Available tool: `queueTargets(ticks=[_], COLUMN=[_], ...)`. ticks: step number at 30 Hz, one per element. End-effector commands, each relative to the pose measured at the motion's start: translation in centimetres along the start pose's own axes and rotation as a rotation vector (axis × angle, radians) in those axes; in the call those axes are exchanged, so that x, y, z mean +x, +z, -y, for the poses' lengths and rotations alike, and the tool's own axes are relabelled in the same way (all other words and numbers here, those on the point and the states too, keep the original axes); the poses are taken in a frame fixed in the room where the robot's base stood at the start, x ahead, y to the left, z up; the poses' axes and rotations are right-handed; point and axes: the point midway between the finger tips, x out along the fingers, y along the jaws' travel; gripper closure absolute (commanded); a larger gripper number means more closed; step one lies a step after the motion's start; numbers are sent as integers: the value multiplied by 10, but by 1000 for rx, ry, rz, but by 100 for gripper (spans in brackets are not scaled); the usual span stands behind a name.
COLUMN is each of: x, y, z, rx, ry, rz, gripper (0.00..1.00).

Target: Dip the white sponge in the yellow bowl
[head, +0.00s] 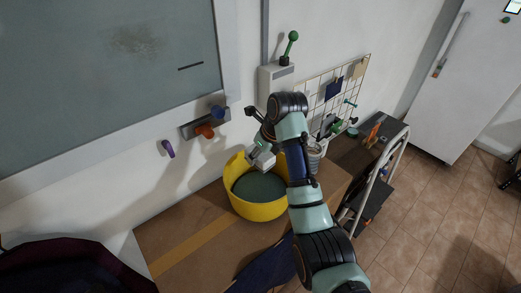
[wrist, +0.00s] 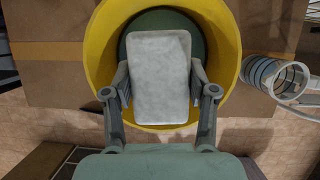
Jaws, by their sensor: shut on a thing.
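The yellow bowl (head: 261,210) stands on a brown cardboard box, with a dark grey-green surface (head: 259,187) inside it. In the wrist view the bowl's yellow wall (wrist: 104,45) rings the picture's upper middle. The white sponge (wrist: 159,80) is a pale block between the two fingers of my gripper (wrist: 160,88), which is shut on it. In the head view the sponge (head: 264,158) is small and partly hidden by my gripper, over the bowl's back rim area. Whether the sponge touches the surface inside the bowl, I cannot tell.
The cardboard box (head: 178,240) has a tape strip and a dark blue cloth (head: 262,266) at its front. A ribbed cup (head: 314,155) stands right of the bowl, also in the wrist view (wrist: 275,78). A wall switch box (head: 279,77) and wire rack (head: 320,90) are behind.

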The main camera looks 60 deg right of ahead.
Motion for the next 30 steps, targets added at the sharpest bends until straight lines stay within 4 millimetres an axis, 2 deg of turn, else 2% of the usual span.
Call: queueTargets(ticks=[30], x=[114], y=[-48], z=[0], rx=[0], ry=[1], rz=[-2], gripper=[76])
